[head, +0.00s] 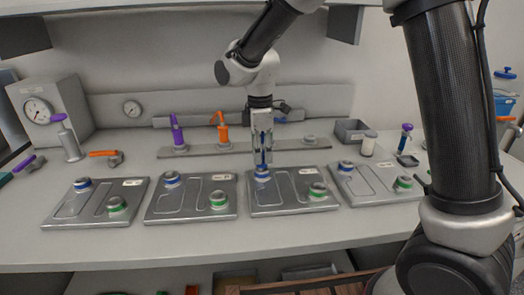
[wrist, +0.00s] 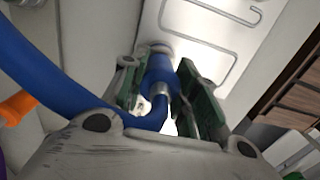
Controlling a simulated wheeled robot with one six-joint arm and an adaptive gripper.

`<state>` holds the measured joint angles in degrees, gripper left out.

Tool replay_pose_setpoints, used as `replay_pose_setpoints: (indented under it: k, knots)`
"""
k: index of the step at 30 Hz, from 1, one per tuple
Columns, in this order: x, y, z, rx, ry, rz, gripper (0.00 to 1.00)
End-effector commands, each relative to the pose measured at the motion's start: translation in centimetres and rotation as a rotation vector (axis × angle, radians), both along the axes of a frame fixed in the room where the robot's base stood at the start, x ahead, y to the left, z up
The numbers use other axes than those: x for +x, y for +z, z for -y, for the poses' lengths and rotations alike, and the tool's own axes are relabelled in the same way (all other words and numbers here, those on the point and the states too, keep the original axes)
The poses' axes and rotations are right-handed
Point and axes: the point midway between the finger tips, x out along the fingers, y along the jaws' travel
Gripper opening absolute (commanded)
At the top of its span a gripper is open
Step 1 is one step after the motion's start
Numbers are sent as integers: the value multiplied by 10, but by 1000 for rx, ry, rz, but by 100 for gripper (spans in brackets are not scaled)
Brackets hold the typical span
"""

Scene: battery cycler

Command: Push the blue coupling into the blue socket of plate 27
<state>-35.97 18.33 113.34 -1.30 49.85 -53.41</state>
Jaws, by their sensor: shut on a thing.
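My gripper (head: 262,152) points down over the blue socket (head: 262,173) at the back left of the third plate from the left (head: 292,208). Plate labels are too small to read, so I cannot tell which is plate 27. In the wrist view, the fingers are shut on the blue coupling (wrist: 158,77), with its blue hose (wrist: 45,72) curving to the left. The coupling lines up with the socket, and its far end appears to meet the socket's rim. How deep it sits is hidden.
Three similar plates, each with a blue and a green socket, lie beside it: two left (head: 60,212) (head: 165,208), one right (head: 375,192). Behind, a grey rail (head: 200,152) carries a purple (head: 178,132) and an orange coupling (head: 222,130). The front bench strip is clear.

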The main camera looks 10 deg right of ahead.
Motion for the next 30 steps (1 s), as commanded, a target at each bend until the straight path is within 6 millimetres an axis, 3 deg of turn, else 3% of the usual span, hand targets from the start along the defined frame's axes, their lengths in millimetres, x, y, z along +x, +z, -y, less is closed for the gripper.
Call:
replay_pose_setpoints:
  k: [27,28,30]
  knots:
    - [0,-10,0,0,0,0,0]
    - [0,-10,0,0,0,0,35]
    - [0,-10,0,0,0,0,48]
